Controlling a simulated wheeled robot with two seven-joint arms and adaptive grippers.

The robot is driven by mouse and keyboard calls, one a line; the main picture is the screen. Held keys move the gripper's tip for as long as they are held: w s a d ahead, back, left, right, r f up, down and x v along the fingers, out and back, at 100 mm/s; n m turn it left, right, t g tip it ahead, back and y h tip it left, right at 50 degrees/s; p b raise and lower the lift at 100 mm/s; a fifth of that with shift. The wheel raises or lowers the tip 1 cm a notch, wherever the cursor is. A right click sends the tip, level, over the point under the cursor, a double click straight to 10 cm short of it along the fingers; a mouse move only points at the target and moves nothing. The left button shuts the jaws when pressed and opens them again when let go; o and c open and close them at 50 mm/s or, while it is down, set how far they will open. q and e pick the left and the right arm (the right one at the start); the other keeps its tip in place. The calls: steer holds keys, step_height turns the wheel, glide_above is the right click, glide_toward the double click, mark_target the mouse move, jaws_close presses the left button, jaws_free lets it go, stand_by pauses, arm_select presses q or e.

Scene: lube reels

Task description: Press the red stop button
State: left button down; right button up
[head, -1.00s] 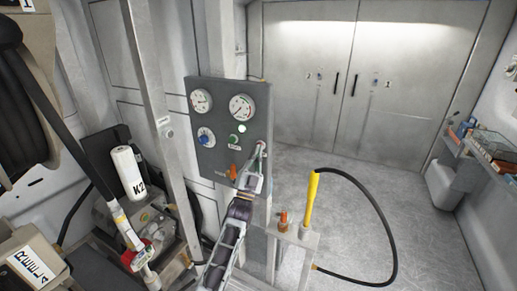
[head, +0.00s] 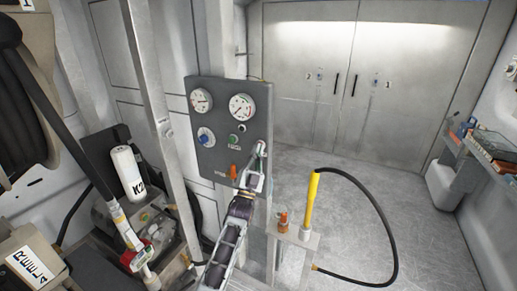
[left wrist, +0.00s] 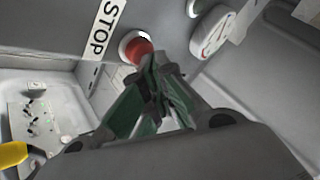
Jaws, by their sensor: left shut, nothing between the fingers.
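The red stop button (left wrist: 136,47) shows in the left wrist view beside a white STOP label (left wrist: 103,28) on the grey control panel (head: 218,158). In the head view my gripper covers the button. My left gripper (head: 261,150) is at the panel's lower right edge. In the left wrist view its closed fingertips (left wrist: 158,62) are right at the button's edge and appear to touch it. Nothing is held between them. My right gripper is in neither view.
The panel also has two gauges (head: 242,107), a blue knob (head: 206,136), a green button (head: 233,140), an orange handle (head: 234,172) and a small lamp (head: 242,128). A yellow-handled hose (head: 312,200) stands right of my arm. Open floor lies beyond.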

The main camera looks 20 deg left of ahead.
arm_select(q)
steer(key=shift+w, duration=0.15)
steer(key=shift+s, duration=0.25)
stand_by(0.4)
steer(key=shift+s+p, duration=0.45)
steer(key=shift+s, duration=0.2)
steer(key=shift+s+a+p, duration=0.15)
steer(key=shift+s+p, duration=0.45)
steer(key=shift+s, duration=0.7)
steer(key=shift+s+a+p, duration=0.1)
steer(key=shift+s+p, duration=0.5)
steer(key=shift+s, duration=0.65)
